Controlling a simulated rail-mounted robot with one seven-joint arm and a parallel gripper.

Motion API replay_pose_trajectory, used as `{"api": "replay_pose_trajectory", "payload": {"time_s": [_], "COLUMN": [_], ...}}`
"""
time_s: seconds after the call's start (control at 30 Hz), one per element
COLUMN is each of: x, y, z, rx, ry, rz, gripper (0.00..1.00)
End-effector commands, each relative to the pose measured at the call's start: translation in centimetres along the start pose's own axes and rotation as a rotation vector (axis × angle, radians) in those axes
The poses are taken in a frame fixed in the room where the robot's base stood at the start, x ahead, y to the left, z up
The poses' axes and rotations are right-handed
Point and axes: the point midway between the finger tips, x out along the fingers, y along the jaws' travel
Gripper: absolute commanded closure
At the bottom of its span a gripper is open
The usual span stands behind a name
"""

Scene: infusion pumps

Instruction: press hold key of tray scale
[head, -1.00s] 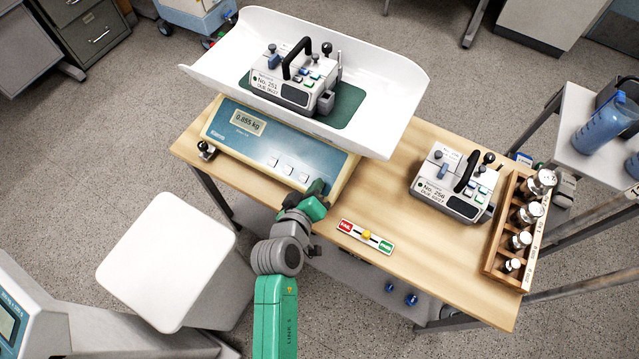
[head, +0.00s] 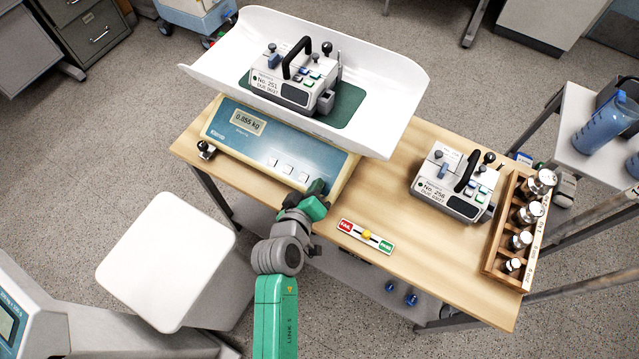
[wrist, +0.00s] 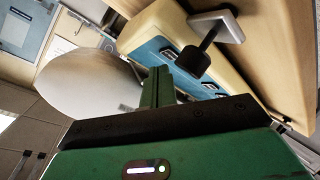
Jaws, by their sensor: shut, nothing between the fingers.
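The tray scale has a white curved tray (head: 385,85) above a blue front panel (head: 240,143). Its display (head: 248,122) seems to read 0.855 kg. Three pale keys sit along the panel's lower right: a left key (head: 273,161), a middle key (head: 288,169) and a right key (head: 304,178). Their labels are too small to read. My gripper (head: 318,187) is shut and empty at the panel's right end, just right of the right key; I cannot tell whether it touches the panel. In the wrist view, its green fingers (wrist: 157,88) point toward the blue panel (wrist: 150,50).
A pump (head: 290,85) rests on the tray's green mat (head: 345,108). Another pump (head: 452,185) stands on the wooden table (head: 400,260), left of a rack of weights (head: 500,235). A red-green slider plate (head: 366,237) lies near the front edge. A black-knobbed foot (wrist: 193,58) shows close to my fingers.

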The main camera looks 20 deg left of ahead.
Motion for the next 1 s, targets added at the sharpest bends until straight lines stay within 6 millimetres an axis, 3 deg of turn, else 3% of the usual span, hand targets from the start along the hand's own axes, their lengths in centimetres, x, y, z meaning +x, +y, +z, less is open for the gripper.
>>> {"api": "replay_pose_trajectory", "payload": {"time_s": [1.0], "x": [0.88], "y": [-0.68], "z": [0.67], "rx": [0.000], "ry": [0.000], "rz": [0.000], "gripper": [1.00]}}
